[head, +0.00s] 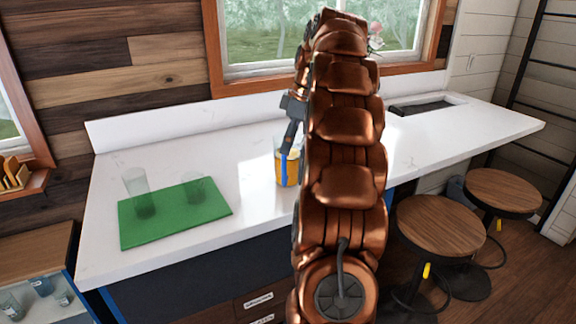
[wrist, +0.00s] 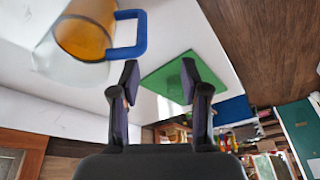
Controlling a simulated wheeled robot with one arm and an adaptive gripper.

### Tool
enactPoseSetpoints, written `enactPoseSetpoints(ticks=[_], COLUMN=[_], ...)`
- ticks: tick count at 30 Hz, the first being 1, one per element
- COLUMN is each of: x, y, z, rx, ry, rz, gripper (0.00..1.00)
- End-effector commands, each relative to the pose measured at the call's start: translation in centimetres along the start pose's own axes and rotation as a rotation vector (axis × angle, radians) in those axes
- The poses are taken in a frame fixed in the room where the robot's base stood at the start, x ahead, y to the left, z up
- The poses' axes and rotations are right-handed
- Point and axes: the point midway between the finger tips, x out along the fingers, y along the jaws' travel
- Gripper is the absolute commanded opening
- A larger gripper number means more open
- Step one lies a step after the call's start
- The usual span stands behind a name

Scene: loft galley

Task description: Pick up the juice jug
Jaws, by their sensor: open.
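The juice jug (head: 279,172) stands on the white counter, clear-walled with orange juice in it and a blue handle. My copper arm hides its right part in the head view. In the wrist view the jug (wrist: 85,32) is at the upper left, with its blue handle (wrist: 141,36) toward the picture's middle. My gripper (wrist: 160,78) is open, with nothing between its fingers. The handle shows just beyond the fingertips, above the left one; I see no contact. In the head view my gripper (head: 291,133) is small and dark, above and by the handle.
A green mat (head: 180,222) with two clear glasses (head: 138,192) (head: 195,188) lies left of the jug. A sink (head: 420,106) is set in the counter at the right. Wooden stools (head: 440,222) (head: 503,190) stand before the counter. Bare counter lies between mat and jug.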

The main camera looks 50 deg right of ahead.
Motion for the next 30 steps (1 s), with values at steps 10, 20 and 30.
enactPoseSetpoints(ticks=[10, 20, 30], x=[-0.3, 3.4, 6.0], y=[2.6, 2.5, 2.6], z=[2.5, 2.5, 2.4], rx=[-0.048, -0.046, -0.046], ry=[0.011, 0.01, 0.01], rz=[0.028, 0.026, 0.025], gripper=[0.46, 0.46, 0.46])
